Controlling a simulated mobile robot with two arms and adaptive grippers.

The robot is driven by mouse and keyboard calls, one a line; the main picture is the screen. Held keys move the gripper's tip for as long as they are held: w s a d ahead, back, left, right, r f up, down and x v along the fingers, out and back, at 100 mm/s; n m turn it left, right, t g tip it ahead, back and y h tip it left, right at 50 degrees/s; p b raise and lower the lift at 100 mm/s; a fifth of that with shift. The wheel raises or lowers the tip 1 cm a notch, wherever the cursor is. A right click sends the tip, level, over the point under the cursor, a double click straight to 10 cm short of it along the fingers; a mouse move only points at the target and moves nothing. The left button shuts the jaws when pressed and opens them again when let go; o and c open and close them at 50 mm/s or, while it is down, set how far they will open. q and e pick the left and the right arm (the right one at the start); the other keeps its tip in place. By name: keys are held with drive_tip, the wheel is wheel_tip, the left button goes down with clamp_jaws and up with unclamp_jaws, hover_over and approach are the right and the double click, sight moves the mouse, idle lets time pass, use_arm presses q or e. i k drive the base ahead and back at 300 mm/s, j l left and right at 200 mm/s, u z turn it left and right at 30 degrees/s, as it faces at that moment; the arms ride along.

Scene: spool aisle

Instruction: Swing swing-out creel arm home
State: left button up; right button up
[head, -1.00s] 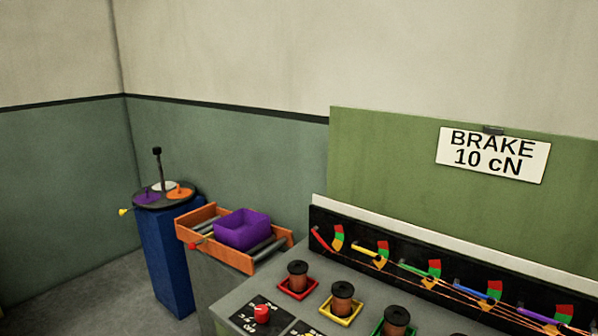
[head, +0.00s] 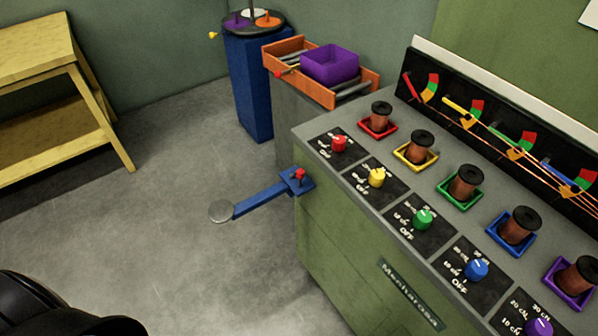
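The swing-out creel arm (head: 262,199) is a blue bar on the left side of the grey-green bench in the head view. It sticks out to the left from a blue bracket (head: 293,179) with a red knob (head: 299,174) on top. A round grey disc (head: 221,211) sits at its free end. A black part of my own body shows at the bottom left, well apart from the creel arm. Neither gripper's fingers can be seen.
The bench (head: 325,244) carries coloured dials, copper spools in coloured trays and a black gauge panel. Behind it stand an orange roller tray with a purple bin (head: 330,64) and a blue pedestal (head: 249,90). A yellow wooden table (head: 92,143) is at left. Grey floor between is clear.

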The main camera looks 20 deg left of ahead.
sight(219, 212)
drive_tip(key=j+z, duration=0.1)
drive_tip(key=z, duration=0.45)
drive_tip(key=j+z, duration=0.25)
drive_tip(key=j, duration=0.15)
drive_tip(key=k+j+z, duration=0.1)
drive_tip(key=j+z, duration=0.2)
drive_tip(key=k+j+z, duration=0.25)
drive_tip(key=j, duration=0.25)
drive_tip(key=j+z, duration=0.3)
drive_tip(key=k+j, duration=0.2)
drive_tip(key=j, duration=0.15)
drive_tip(key=k+j, duration=0.15)
drive_tip(key=j, duration=0.25)
drive_tip(key=k+j, duration=0.2)
drive_tip(key=j, duration=0.15)
drive_tip(key=k+j+z, duration=0.1)
drive_tip(key=j, duration=0.3)
drive_tip(key=k+j, duration=0.3)
